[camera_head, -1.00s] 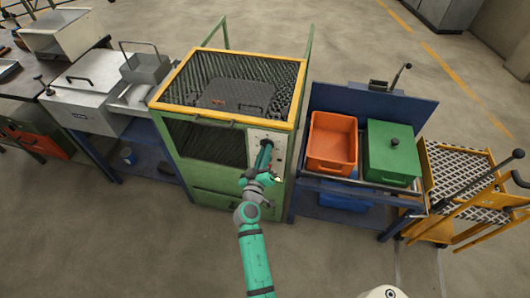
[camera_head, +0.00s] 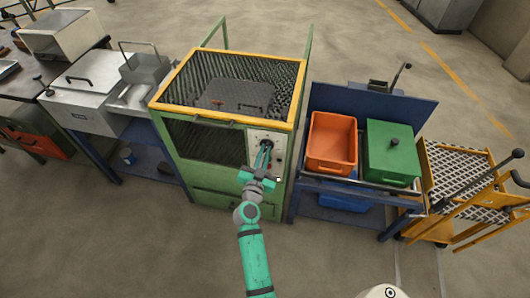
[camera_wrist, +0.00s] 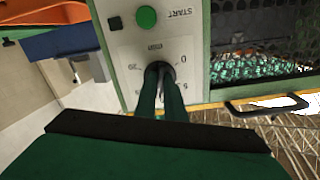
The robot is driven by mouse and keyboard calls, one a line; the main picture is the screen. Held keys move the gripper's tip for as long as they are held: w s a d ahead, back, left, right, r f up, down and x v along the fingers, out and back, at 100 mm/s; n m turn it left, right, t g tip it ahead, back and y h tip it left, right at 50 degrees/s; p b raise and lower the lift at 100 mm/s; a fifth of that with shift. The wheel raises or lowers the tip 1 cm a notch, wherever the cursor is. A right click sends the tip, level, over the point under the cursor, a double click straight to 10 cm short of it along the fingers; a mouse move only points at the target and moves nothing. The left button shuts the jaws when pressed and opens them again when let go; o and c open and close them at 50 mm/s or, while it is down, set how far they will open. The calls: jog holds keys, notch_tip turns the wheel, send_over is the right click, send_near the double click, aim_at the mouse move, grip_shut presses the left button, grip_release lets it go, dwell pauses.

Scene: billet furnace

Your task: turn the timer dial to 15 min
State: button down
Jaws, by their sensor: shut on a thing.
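The timer dial (camera_wrist: 159,66) is a dark knob on the pale control panel (camera_wrist: 125,42) of the green-framed furnace. In the wrist view it sits between the tips of my gripper (camera_wrist: 160,74), which is shut on it, with the green fingers reaching in from below. Printed numbers around the dial include 0 at its right and what looks like 20 at its left. The dial's pointer is hidden by the fingers, so I cannot tell its setting. In the head view my gripper (camera_head: 265,151) meets the panel at the furnace's front right.
A black handle (camera_wrist: 267,105) shows at the right. In the head view an orange bin (camera_head: 332,142) and a green lidded box (camera_head: 391,152) stand on the blue bench to the right.

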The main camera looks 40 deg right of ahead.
jog(key=m, duration=0.4)
jog(key=shift+m, duration=2.2)
jog(key=shift+f, duration=0.1)
jog(key=c, duration=1.8)
grip_release()
jog(key=shift+c, duration=0.2)
jog(key=v, duration=1)
jog(key=shift+s+a, duration=0.25)
jog(key=shift+a, duration=0.15)
